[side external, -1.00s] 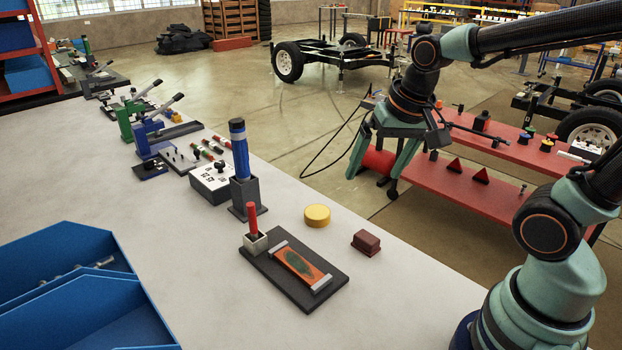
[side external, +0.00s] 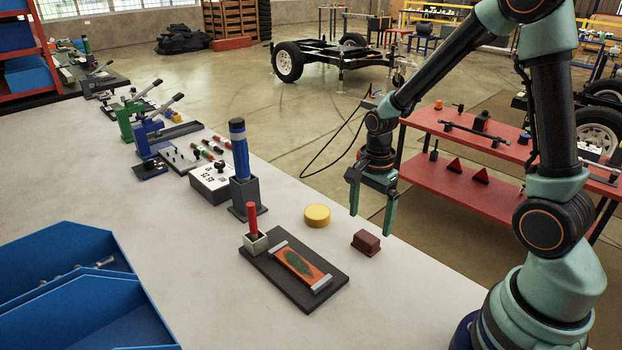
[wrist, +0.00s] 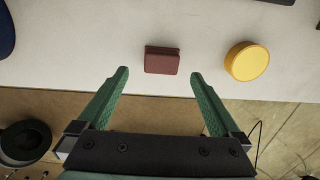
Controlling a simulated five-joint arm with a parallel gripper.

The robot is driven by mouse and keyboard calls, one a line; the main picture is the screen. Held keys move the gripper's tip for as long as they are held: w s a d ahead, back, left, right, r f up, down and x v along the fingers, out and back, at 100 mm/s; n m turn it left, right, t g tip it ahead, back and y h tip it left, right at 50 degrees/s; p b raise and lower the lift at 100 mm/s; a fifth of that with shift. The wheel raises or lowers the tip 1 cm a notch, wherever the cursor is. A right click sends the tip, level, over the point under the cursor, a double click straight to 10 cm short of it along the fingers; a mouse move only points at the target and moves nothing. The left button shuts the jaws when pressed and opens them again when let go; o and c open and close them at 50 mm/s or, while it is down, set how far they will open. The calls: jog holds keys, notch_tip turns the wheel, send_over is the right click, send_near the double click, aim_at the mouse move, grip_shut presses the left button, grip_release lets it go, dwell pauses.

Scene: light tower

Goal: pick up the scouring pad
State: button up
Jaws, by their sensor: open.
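The scouring pad, which I take to be the small dark red-brown block (side external: 366,242), lies on the white bench near its right edge. In the wrist view the scouring pad (wrist: 162,60) sits just beyond and between the fingertips. My gripper (side external: 369,222) is open, fingers pointing down, above and close to the pad in the side view. In the wrist view my gripper (wrist: 158,72) has empty space between its green fingers. I see no contact with the pad.
A yellow round disc (side external: 317,215) lies beside the pad; it also shows in the wrist view (wrist: 247,61). A dark board (side external: 272,278) with an orange plate and a red-handled tool in a holder is nearer. Blue bins (side external: 85,290) stand at left. The bench edge is close to the pad.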

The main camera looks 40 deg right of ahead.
aim_at(367, 236)
jog(key=shift+w+d+f, duration=0.1)
jog(key=shift+d+f, duration=0.05)
jog(key=shift+f, duration=3.25)
jog(key=c, duration=1.3)
notch_tip(367, 236, up, 20)
